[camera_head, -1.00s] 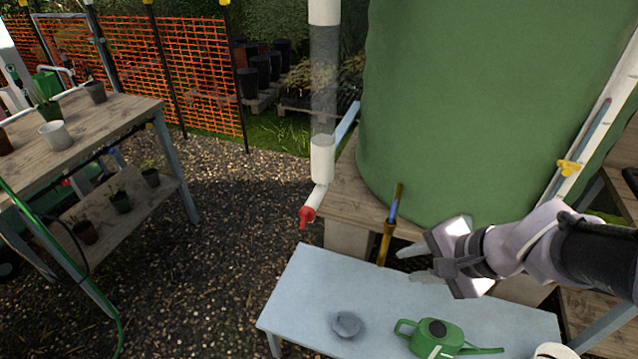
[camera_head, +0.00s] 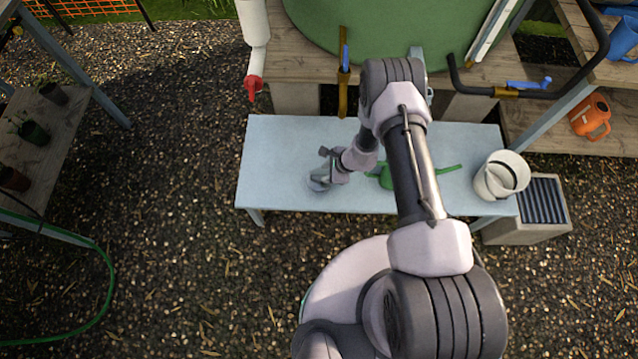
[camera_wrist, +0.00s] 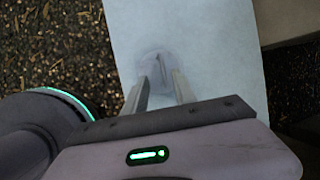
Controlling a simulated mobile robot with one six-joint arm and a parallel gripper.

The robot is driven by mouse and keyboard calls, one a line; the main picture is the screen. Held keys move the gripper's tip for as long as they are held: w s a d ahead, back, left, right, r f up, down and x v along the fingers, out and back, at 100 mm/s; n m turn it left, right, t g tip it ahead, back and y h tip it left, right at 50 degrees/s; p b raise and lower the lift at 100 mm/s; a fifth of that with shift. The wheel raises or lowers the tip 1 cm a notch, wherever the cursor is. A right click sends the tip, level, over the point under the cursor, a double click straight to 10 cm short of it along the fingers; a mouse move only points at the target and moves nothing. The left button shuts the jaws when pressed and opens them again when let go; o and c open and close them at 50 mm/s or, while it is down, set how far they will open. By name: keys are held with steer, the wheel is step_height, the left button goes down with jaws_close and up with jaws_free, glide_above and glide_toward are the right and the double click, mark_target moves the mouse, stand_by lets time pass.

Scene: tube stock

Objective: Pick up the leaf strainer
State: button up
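The leaf strainer, a small round grey mesh piece (camera_head: 318,184), lies on the pale blue bench (camera_head: 275,150) near its left part. It also shows in the wrist view (camera_wrist: 155,58), just beyond my fingertips.
A white bucket (camera_head: 503,172) is at the bench's right end. A white downpipe with a red tap (camera_head: 253,84) and a green tank (camera_head: 370,30) stand behind. The bench's left end is clear.

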steer(key=b+x, duration=0.2)
steer(key=x, duration=0.1)
steer(key=b+x, duration=0.2)
steer(key=x, duration=0.2)
steer(key=shift+w+r, duration=0.1)
steer(key=shift+w, duration=0.1)
steer(key=shift+r, duration=0.1)
steer(key=shift+c, duration=0.4)
jaws_close()
stand_by(0.5)
